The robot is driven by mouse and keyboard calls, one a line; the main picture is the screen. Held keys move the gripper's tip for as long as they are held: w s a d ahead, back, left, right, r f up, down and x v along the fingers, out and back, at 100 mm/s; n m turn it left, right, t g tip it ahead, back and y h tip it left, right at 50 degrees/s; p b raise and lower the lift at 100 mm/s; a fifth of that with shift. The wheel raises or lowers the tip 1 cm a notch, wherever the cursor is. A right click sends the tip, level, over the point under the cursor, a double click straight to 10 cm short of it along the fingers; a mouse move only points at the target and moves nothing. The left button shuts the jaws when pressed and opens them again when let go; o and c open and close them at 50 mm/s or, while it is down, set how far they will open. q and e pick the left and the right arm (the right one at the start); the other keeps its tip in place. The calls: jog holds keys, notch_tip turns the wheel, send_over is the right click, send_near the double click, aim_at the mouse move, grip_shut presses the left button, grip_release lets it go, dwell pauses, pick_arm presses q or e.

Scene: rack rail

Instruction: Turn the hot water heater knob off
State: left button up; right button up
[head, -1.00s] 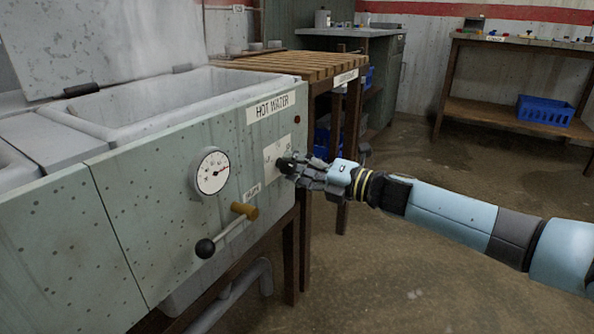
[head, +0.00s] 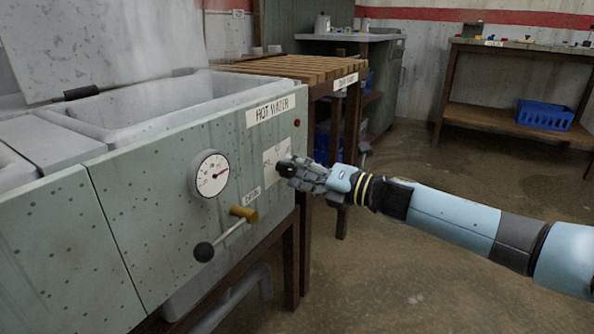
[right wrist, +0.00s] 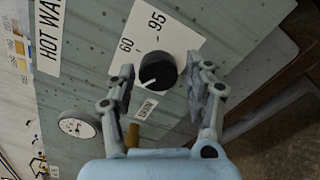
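The hot water knob (right wrist: 158,70) is round and black with a white pointer mark. It sits on a white dial plate (right wrist: 178,28) printed with 60 and 95. The pointer mark faces the lower left in the right wrist view. My right gripper (right wrist: 166,76) is open, with one finger on each side of the knob and visible gaps between. In the head view my right gripper (head: 304,176) is at the dial plate (head: 276,160) under the HOT WATER label (head: 271,111), and it largely hides the knob. My left gripper is not in view.
A round gauge (head: 211,174) is left of the dial. Below it a drain lever with a black ball (head: 204,251) and brass fitting (head: 244,214) sticks out. A slatted wooden table (head: 290,66) adjoins the sink (head: 150,102). The floor right of the sink is open.

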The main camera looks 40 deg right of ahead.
jog(key=shift+o, duration=0.5)
jog(key=v, duration=1.2)
jog(key=shift+a, duration=0.1)
